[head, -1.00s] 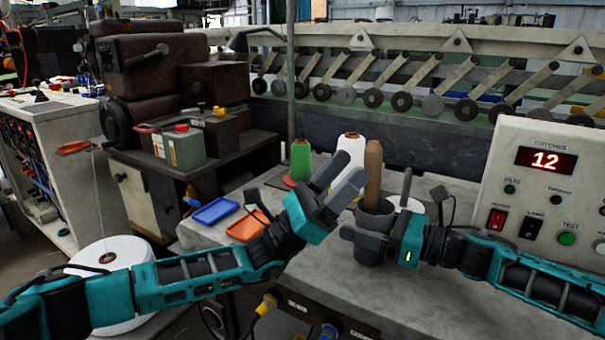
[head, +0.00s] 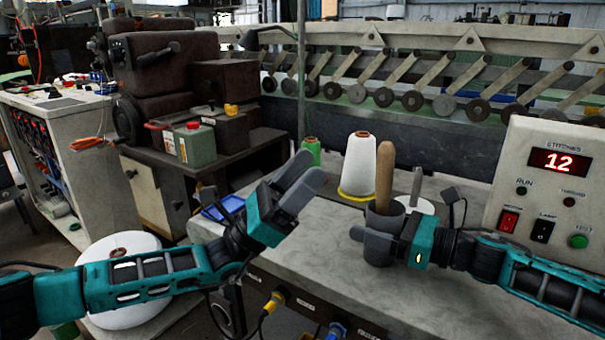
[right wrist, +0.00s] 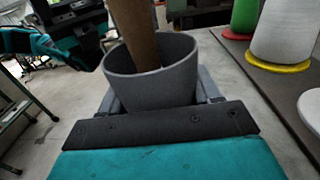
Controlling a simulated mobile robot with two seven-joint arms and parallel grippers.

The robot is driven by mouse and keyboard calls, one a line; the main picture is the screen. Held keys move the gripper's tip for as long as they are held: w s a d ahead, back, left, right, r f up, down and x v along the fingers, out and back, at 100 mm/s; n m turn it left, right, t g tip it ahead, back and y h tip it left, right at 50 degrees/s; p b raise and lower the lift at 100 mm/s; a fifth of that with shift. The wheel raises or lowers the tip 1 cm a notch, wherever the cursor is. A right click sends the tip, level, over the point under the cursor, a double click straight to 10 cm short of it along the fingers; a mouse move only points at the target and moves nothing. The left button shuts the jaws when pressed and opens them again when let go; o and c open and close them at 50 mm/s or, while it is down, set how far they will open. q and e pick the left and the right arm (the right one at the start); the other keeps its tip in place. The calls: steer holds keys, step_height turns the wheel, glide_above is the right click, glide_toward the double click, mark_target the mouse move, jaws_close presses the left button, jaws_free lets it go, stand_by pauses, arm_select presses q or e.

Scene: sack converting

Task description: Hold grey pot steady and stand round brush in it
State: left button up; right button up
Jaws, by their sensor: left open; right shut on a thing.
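The grey pot (head: 383,222) stands on the grey bench top near its front edge. The round brush (head: 384,172) stands in it, nearly upright, with its brown wooden handle up; its lower end is hidden inside the pot. The right wrist view shows the pot (right wrist: 152,88) close up, with the brush handle (right wrist: 135,35) leaning against its rim. My right gripper (head: 376,238) is shut on the pot from the right, one finger on its near side. My left gripper (head: 304,178) is open and empty, left of the pot and apart from the brush.
A white thread cone (head: 358,166) and a green cone (head: 311,148) stand behind the pot. A white disc with a spindle (head: 417,188) is just right of it. A control panel (head: 550,190) stands at the right. A blue tray (head: 222,208) is partly hidden behind my left arm.

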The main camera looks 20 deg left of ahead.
stand_by(0.3)
steer(key=o, duration=1.1)
